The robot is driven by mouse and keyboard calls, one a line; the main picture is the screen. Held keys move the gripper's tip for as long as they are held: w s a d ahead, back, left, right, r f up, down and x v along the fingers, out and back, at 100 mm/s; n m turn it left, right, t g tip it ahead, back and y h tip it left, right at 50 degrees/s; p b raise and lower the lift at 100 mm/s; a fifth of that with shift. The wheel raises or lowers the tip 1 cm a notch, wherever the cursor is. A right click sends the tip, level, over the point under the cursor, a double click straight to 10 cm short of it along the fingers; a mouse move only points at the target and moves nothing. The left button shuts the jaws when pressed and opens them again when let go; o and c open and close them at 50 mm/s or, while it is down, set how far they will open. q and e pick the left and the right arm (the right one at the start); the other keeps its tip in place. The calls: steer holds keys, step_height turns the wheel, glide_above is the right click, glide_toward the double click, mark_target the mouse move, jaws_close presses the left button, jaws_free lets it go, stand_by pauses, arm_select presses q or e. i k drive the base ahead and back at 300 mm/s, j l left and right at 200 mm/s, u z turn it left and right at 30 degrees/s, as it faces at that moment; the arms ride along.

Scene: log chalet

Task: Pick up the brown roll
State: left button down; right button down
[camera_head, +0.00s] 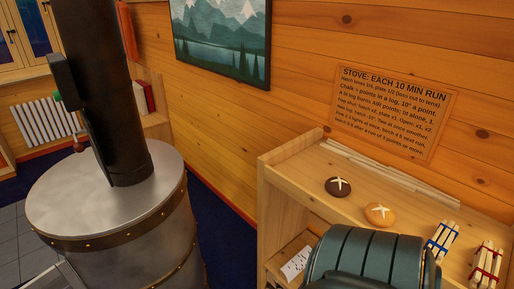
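The two rolls are apart, and nothing touches the dark one.
A round metal stove (120,195) with a black flue (105,100) stands at left. Bundles of sticks tied blue (441,239) and red (486,263) lie right of the rolls. Pale rods (390,172) lie along the wall.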

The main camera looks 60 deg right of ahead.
mark_target(337, 187)
steer(key=z, duration=2.5)
